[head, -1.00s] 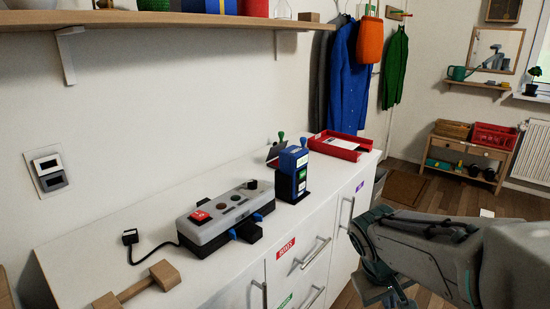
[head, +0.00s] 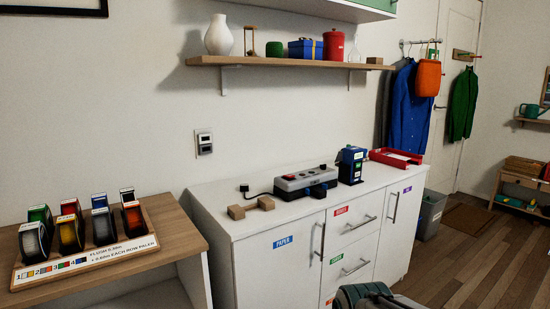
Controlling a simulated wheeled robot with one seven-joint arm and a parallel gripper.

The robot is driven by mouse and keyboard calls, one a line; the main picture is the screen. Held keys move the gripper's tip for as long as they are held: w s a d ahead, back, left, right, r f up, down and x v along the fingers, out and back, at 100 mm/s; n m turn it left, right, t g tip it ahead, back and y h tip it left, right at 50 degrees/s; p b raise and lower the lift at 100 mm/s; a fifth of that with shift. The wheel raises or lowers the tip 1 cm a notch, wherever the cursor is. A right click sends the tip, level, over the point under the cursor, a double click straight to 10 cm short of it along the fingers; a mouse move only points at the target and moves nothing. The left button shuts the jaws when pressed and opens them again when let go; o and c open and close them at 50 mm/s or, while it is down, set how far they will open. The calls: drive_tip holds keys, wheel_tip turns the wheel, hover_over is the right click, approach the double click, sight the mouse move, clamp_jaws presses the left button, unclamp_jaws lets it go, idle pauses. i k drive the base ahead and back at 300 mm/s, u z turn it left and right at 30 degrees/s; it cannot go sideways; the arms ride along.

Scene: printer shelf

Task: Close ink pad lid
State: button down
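I cannot make out the ink pad or its lid in the head view. The spot behind the blue and black upright box (head: 351,165) on the white cabinet is mostly hidden by that box. The box stands near the right end of the cabinet top, just left of a red tray (head: 398,158). Part of my arm shows at the bottom edge, in front of the cabinet. My gripper is outside the picture.
A grey box with a red button (head: 306,180) and a wooden dumbbell-shaped piece (head: 251,208) lie on the white cabinet (head: 215,210). A wooden shelf (head: 290,61) hangs above. A wooden table (head: 190,245) with a spool rack (head: 85,262) is at left.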

sight(339, 157)
drive_tip(key=z, duration=0.95)
drive_tip(key=i, duration=1.75)
drive_tip(key=u, duration=0.8)
